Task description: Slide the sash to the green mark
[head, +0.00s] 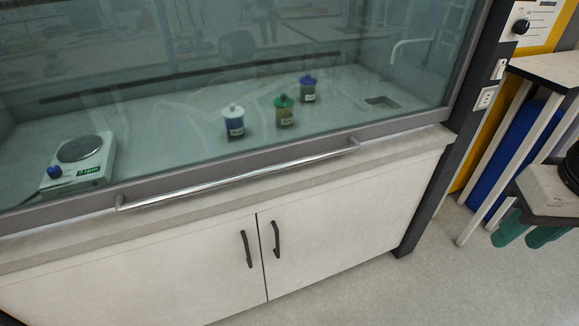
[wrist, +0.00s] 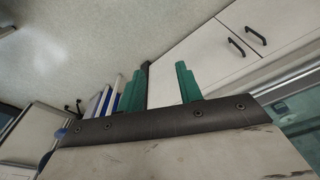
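The sash (head: 300,60) is a large clear glass pane on the fume hood, with a grey bottom rail that sits low, at or close to the worktop's front edge. A long silver bar handle (head: 240,178) runs along that rail. A strip of what looks like the hood's glass front also shows at the right of the wrist view (wrist: 300,112). My gripper (head: 519,238) has green fingers and is at the right of the head view, well apart from the handle. In the wrist view my gripper (wrist: 158,75) is open and empty. I see no green mark on the frame.
Behind the glass stand a hotplate (head: 82,160) and three lidded jars: white-lidded (head: 234,122), green-lidded (head: 284,112) and blue-lidded (head: 308,88). White cabinet doors (head: 350,210) with dark handles are below. A bench (head: 545,70) stands right of the hood. The floor (head: 420,285) in front is clear.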

